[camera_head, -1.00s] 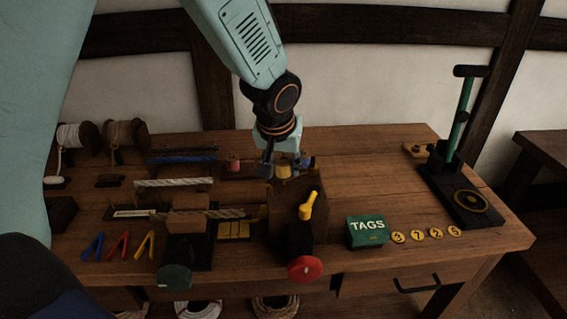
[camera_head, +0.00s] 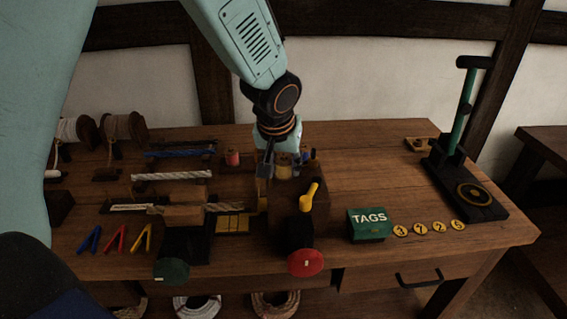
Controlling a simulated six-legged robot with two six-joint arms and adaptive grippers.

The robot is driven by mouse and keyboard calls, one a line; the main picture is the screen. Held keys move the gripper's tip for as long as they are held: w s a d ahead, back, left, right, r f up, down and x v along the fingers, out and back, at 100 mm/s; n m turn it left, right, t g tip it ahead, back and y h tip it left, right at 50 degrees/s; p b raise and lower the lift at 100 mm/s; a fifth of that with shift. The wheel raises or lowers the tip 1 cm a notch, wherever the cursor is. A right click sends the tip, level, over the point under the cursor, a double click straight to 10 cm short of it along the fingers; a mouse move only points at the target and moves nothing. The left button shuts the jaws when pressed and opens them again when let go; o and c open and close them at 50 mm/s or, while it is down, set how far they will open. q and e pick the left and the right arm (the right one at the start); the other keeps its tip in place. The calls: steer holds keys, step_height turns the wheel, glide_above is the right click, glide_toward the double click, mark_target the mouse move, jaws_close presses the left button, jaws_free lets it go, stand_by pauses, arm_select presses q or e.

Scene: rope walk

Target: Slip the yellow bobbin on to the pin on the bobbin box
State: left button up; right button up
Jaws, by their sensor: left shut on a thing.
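My left gripper (camera_head: 283,170) points down behind the dark wooden block with the yellow handle, near the middle of the bench. It is shut on the yellow bobbin (camera_head: 284,173), which shows between its fingers. A red bobbin (camera_head: 232,158) stands just left of the gripper, and a blue one (camera_head: 312,160) shows just right of it. The bobbin box is mostly hidden behind the gripper and the block; I cannot make out its pin, or whether the yellow bobbin touches it. My right gripper is not in view.
The dark block (camera_head: 312,208) with its yellow handle (camera_head: 309,196) and red knob (camera_head: 305,262) stands in front of the gripper. A green TAGS box (camera_head: 369,224) and yellow number discs lie to the right. Rope tools crowd the left. The bench (camera_head: 375,165) right of the gripper is clear.

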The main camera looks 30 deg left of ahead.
arm_select(q)
steer(key=o, duration=1.1)
steer(key=shift+c, duration=0.2)
steer(key=shift+r, duration=0.15)
steer(key=v, duration=1.1)
steer(key=shift+s+r, duration=0.2)
steer(key=shift+r, duration=0.1)
steer(key=shift+d, duration=0.1)
